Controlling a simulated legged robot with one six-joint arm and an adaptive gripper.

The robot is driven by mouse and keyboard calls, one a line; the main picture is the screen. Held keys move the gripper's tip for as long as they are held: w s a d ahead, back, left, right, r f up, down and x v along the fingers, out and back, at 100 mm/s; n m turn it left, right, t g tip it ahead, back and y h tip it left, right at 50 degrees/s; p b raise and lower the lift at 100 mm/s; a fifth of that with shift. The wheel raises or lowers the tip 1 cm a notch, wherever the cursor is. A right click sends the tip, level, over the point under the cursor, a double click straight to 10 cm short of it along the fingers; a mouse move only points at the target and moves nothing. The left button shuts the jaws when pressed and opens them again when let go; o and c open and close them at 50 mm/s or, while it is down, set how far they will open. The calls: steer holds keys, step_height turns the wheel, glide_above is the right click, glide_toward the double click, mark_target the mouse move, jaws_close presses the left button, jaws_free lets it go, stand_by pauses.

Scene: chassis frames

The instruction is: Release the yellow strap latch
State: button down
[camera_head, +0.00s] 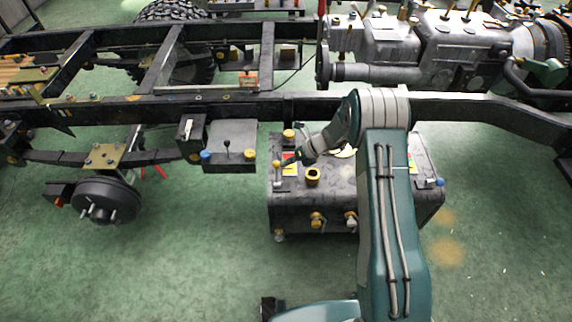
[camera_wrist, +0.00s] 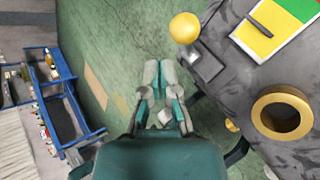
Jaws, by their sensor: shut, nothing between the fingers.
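A lever with a round yellow knob (camera_head: 276,164) stands at the left edge of the dark tank's top; it appears to be the strap latch. In the wrist view the yellow knob (camera_wrist: 185,27) is up and to the right of my fingertips, beside a grey block. My gripper (camera_wrist: 158,72) is shut and empty, with its fingers together over the green floor just off the tank's edge. It looks apart from the knob. In the head view my gripper (camera_head: 287,162) is small and close to the knob, and my arm hides part of the tank top.
The dark tank (camera_head: 290,209) hangs below the black chassis rail (camera_head: 235,104). A gold filler ring (camera_wrist: 282,112) and a yellow, green and red label (camera_wrist: 275,28) are on its top. Floor between is clear.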

steer(key=v, duration=1.3)
steer(key=shift+w+d+f, duration=0.2)
steer(key=shift+d+f, duration=0.1)
steer(key=shift+d, duration=0.2)
steer(key=shift+r, duration=0.1)
steer(key=s+a+r+n+t+h, duration=0.1)
steer(key=s+r+n+h, duration=0.2)
steer(key=s+r+n, duration=0.6)
steer(key=s+r+n+h, duration=0.2)
steer(key=s+r+n, duration=0.35)
steer(key=r, duration=0.65)
steer(key=s+d+r+n+t+h, duration=0.1)
steer(key=s+r+n+t+h, duration=0.1)
steer(key=s+n, duration=0.6)
steer(key=s+d+r+n+t+h, duration=0.1)
steer(key=s+r+n+t+h, duration=0.1)
steer(key=s+n, duration=0.6)
steer(key=s+r, duration=0.1)
steer(key=s, duration=0.2)
steer(key=shift+d+r+h, duration=0.35)
steer(key=shift+h, duration=0.05)
